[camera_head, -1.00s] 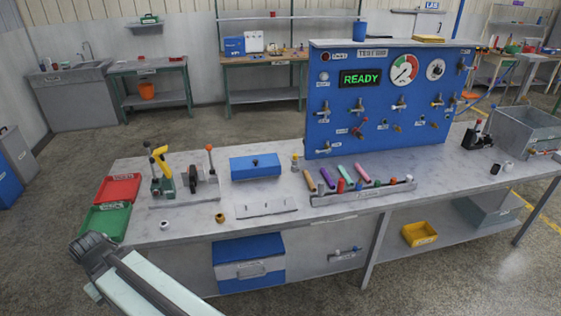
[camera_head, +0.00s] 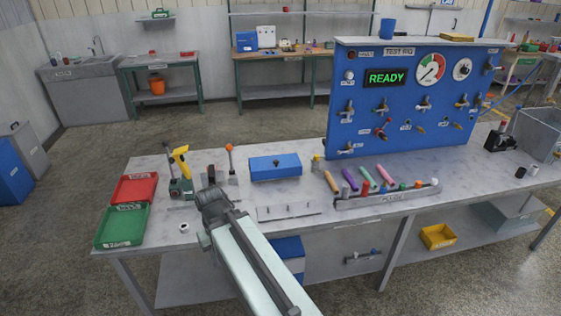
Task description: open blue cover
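The blue cover (camera_head: 275,166) is a low blue box-like lid with a small dark knob on top. It lies closed on the grey workbench (camera_head: 240,202), left of the test rig. My arm reaches in from the bottom of the view, and its end is over the bench's front edge, left of and nearer than the blue cover. My gripper's fingers cannot be made out; the arm's end hides part of the bench tools behind it.
A blue test rig panel (camera_head: 410,98) reading READY stands to the right. Red (camera_head: 135,189) and green (camera_head: 122,226) trays sit at the left end. A yellow-handled tool (camera_head: 181,160) stands behind my arm's end.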

